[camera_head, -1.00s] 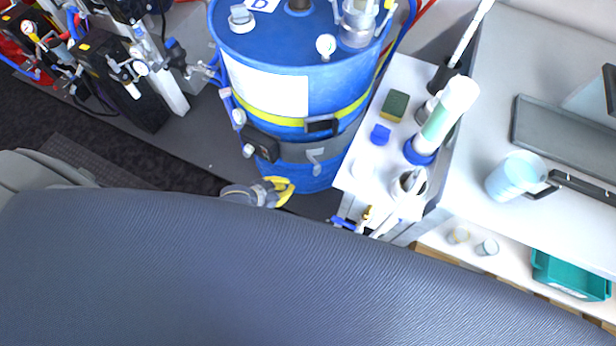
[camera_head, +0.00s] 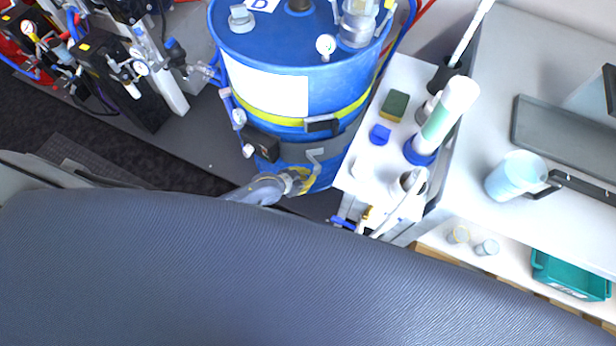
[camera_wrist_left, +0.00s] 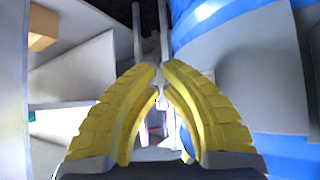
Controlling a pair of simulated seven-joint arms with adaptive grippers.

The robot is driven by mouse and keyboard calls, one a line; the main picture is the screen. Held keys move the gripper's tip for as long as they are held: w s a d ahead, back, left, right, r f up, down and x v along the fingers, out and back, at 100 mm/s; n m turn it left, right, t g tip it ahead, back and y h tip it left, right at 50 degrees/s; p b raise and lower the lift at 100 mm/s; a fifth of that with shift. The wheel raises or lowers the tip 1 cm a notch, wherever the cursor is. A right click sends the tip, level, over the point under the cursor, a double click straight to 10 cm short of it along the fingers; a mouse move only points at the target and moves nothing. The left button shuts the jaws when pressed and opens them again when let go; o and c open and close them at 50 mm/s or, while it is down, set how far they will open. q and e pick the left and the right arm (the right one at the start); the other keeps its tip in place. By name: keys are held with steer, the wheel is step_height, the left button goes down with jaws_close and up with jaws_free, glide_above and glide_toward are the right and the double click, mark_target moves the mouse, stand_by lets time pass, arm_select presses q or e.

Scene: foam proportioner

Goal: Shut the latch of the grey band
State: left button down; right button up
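The grey band (camera_head: 288,153) runs round the lower part of the blue drum (camera_head: 330,81) in the head view. Its latch (camera_head: 315,154) is a small pale lever that stands out from the front of the band. My left gripper (camera_head: 314,174) is just below the latch, close to the drum wall. In the left wrist view its yellow fingers (camera_wrist_left: 160,72) come together at the tips. A thin grey part shows at the tips, but I cannot tell whether they hold it. My right gripper is not in view.
A black box (camera_head: 262,143) sits on the drum's left front. A white stand (camera_head: 352,175) with a sponge, a blue-based tube and a cup is close on the right. My padded grey-blue part fills the foreground.

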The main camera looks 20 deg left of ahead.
arm_select(q)
steer(key=shift+d, duration=0.1)
stand_by(0.4)
steer(key=shift+w+d+n, duration=0.1)
steer(key=shift+d+n, duration=0.1)
steer(key=shift+n, duration=0.1)
steer(key=shift+w+d+n+t+y, duration=0.3)
steer(key=shift+d+n+t+y, duration=0.1)
steer(key=shift+d+n+y, duration=0.35)
steer(key=w+d+n+y, duration=0.1)
steer(key=w+d, duration=0.3)
steer(key=w, duration=0.3)
steer(key=shift+d, duration=0.25)
stand_by(0.7)
steer(key=shift+w+r, duration=0.1)
steer(key=shift+w, duration=0.1)
stand_by(0.3)
steer(key=shift+r, duration=0.15)
